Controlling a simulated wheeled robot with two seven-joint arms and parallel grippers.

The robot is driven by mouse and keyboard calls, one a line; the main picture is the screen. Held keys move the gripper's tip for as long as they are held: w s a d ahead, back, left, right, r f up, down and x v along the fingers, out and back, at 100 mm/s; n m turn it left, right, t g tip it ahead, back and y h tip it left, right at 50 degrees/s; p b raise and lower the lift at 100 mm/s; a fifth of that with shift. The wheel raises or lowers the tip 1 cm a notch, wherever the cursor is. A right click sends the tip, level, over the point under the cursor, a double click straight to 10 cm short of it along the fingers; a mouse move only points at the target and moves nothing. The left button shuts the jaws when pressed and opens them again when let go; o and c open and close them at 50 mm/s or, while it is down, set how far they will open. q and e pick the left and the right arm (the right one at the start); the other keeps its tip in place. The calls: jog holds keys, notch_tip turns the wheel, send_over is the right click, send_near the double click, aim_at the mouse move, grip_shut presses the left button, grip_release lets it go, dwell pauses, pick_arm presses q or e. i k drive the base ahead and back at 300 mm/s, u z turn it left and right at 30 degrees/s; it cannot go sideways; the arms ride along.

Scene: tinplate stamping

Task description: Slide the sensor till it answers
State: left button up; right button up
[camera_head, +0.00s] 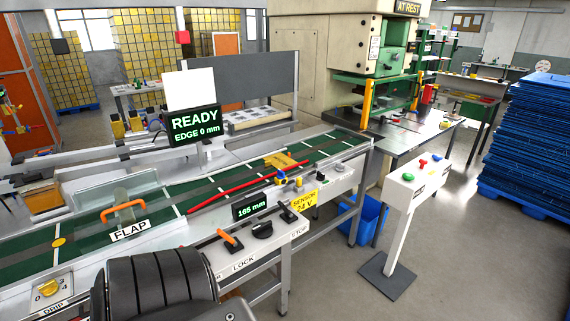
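A yellow sign reading SENSOR 24 V (304,201) is on the front of the conveyor. A yellow bracket-like piece (283,160) is on the belt side of the rod. A small display (250,207) reads 165 mm. A larger display (195,124) reads READY, EDGE 0 mm. An orange lever (230,238) stands by the word LOCK, beside a black knob (262,230). Neither gripper shows; a black ribbed part of mine fills the bottom left.
The green-striped belt (200,190) carries a clear FLAP guard with an orange handle (123,211). A button post (409,191) stands at right, before the press (385,45) marked AT REST. A blue bin (366,219) is under the table. The floor front right is clear.

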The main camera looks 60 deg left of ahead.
aim_at(280, 182)
jog(key=z, duration=0.2)
jog(key=i, duration=1.6)
jog(key=u, duration=0.35)
jog(key=i, duration=0.85)
jog(key=u, duration=1.5)
jog(key=i, duration=0.8)
jog(key=u, duration=0.85)
